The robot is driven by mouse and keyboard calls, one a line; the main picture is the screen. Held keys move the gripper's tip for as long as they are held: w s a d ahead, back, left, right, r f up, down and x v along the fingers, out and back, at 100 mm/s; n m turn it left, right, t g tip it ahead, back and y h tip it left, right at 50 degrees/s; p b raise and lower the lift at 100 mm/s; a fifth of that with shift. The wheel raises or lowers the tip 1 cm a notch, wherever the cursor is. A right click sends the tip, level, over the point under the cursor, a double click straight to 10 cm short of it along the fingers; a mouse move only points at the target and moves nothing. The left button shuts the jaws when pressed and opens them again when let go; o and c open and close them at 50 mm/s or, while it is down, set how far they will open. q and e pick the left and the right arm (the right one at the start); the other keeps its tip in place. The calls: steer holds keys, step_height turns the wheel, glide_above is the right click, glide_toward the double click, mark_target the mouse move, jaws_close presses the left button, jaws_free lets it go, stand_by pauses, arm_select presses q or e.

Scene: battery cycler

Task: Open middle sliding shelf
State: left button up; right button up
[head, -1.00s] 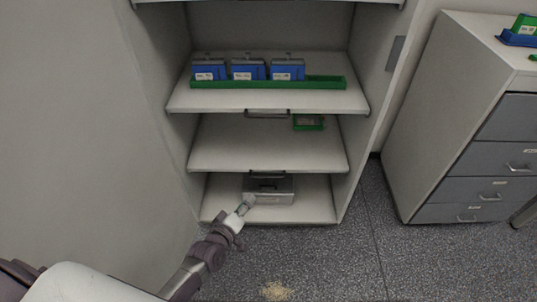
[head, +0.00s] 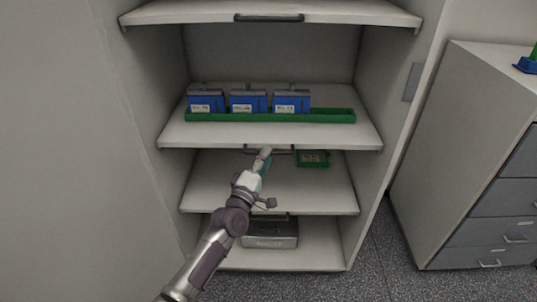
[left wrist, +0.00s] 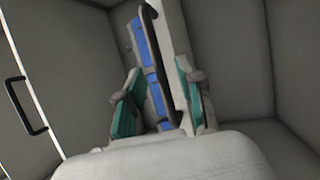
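The open white cabinet holds several shelves. The shelf with a green tray and blue battery units, the middle shelf (head: 230,137), has a dark bar handle (head: 282,151) under its front edge. My left gripper (head: 263,158) is at that handle, pointing up into the cabinet. In the left wrist view my left gripper (left wrist: 157,100) is open, with green pads on both sides of the dark handle bar (left wrist: 157,60). I cannot tell whether the pads touch the bar. The shelf appears pushed in. My right gripper is not in view.
A higher shelf (head: 200,14) has its own handle (head: 268,17). A lower shelf (head: 220,190) carries a small green tray (head: 313,158). A metal box (head: 270,240) stands on the cabinet bottom. A drawer unit (head: 440,150) stands at the right.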

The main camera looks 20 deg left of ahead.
arm_select(q)
steer(key=shift+x, duration=1.3)
jaws_close()
